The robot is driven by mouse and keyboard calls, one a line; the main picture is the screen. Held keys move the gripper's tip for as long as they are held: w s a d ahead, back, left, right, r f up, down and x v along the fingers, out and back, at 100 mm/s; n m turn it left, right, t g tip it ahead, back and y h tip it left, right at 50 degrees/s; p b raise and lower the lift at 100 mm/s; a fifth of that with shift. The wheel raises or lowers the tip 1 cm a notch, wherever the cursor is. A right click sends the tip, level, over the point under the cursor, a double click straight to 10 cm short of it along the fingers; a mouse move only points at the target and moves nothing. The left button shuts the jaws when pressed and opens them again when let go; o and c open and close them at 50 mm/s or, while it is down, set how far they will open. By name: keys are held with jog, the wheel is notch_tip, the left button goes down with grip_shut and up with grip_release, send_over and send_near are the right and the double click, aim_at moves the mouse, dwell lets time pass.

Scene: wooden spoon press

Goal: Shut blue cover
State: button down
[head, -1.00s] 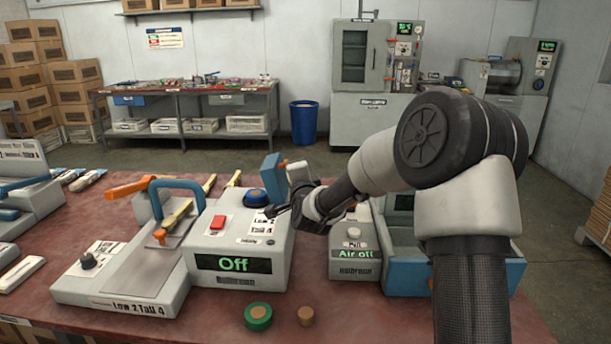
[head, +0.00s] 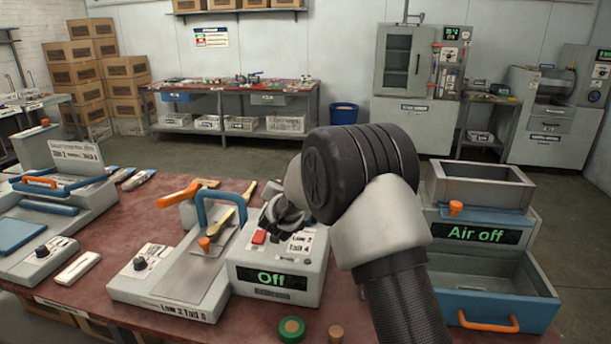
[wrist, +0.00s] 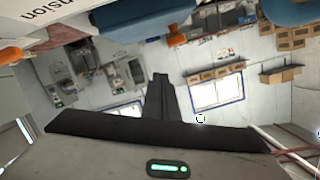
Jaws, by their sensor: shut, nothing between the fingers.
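The press console (head: 275,270) shows "Off" on its display and has a red button (head: 259,237) on its sloped top. My gripper (head: 284,214) is over the top of this console, its small dark fingers shut and empty. In the wrist view my dark fingers (wrist: 162,95) stand together, and a blue part (wrist: 150,20) with an orange knob (wrist: 177,40) shows at the top.
A press plate with a blue arched handle (head: 222,200) stands left of the console. The "Air off" unit (head: 475,235) and a bin with an orange handle (head: 490,322) stand at right. A green round piece (head: 291,329) lies in front.

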jog(key=shift+w+a+f+n+p, duration=0.1)
jog(key=shift+a+f+n+p, duration=0.15)
jog(key=shift+a, duration=0.15)
jog(key=shift+a+f+n+p, duration=0.1)
jog(key=shift+a+n, duration=0.15)
jog(key=shift+a, duration=0.1)
jog(key=shift+w+a+f, duration=0.2)
jog(key=shift+a+f, duration=0.35)
jog(key=shift+f, duration=0.05)
jog(key=shift+p, duration=0.3)
